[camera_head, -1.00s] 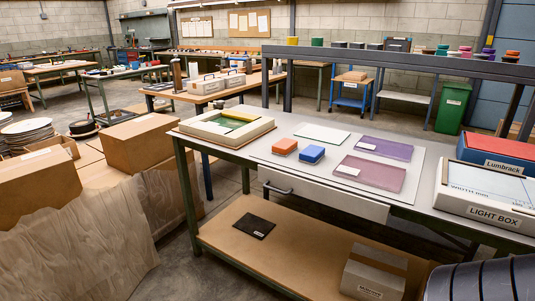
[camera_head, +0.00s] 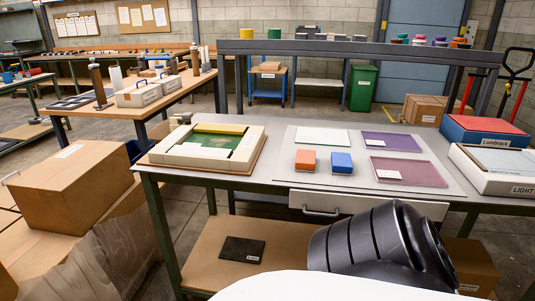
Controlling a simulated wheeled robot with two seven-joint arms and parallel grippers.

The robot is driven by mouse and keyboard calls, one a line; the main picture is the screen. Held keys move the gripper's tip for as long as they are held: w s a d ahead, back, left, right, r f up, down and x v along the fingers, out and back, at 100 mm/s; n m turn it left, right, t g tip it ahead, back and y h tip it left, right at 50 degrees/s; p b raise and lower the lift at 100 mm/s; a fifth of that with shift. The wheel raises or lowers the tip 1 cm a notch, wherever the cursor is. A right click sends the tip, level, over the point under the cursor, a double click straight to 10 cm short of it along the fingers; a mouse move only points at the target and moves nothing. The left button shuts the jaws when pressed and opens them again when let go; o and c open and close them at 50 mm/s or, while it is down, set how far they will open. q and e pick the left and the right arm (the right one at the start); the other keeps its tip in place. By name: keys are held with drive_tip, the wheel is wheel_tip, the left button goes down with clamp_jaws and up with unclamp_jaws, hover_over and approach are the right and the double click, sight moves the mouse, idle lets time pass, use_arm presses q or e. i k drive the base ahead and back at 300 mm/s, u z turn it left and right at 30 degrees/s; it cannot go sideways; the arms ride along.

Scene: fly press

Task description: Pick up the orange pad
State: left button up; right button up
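The orange pad (camera_head: 306,160) is a small block lying on the light grey mat (camera_head: 283,170) on the workbench. A blue pad (camera_head: 341,162) lies just to its right, with a small gap between them. No gripper shows in the head view. A dark ribbed part of my arm (camera_head: 375,245) is in the lower right, in front of the bench and well below the pad. The orange pad is in full view and nothing touches it from above.
Clear and purple sheets (camera_head: 393,142) lie behind and right of the pads. A light box (camera_head: 495,180) and a Lumbrack box (camera_head: 484,128) stand at the right. A drawer with a handle (camera_head: 321,211) is below the benchtop. Cardboard boxes (camera_head: 75,185) fill the left.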

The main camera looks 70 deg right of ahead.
sight(305, 159)
drive_tip(key=z, duration=0.65)
drive_tip(key=i, duration=1.4)
drive_tip(key=z, duration=1.25)
